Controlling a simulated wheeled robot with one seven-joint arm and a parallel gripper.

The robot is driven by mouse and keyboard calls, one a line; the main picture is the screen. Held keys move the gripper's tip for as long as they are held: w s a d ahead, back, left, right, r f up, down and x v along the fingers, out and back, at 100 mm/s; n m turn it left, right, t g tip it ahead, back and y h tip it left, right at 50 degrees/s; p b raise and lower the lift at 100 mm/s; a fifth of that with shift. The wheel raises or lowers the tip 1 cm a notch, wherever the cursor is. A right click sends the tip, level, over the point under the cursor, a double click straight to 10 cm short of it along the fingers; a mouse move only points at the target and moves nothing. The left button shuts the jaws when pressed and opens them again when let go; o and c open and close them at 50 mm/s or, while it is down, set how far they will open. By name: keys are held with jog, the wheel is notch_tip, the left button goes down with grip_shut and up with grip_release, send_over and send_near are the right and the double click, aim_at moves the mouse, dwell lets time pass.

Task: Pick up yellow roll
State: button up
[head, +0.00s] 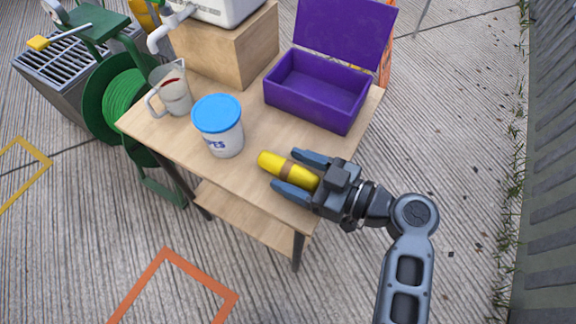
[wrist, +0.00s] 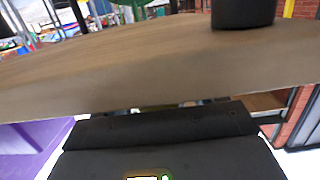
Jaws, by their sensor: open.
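The yellow roll (head: 272,162) has a brown band around its middle. In the head view it is at the front right of the wooden table (head: 250,170). My gripper (head: 287,170) is open, with one dark finger on each side of the roll. I cannot tell whether the fingers touch it.
A white tub with a blue lid (head: 218,125) stands left of the roll. A clear jug (head: 173,90) is further left. An open purple box (head: 318,90) stands behind the roll. A wooden block (head: 225,50) is at the back left. A green reel (head: 122,100) stands beside the table.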

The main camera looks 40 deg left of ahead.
jog(key=shift+c, duration=0.5)
jog(key=c, duration=1)
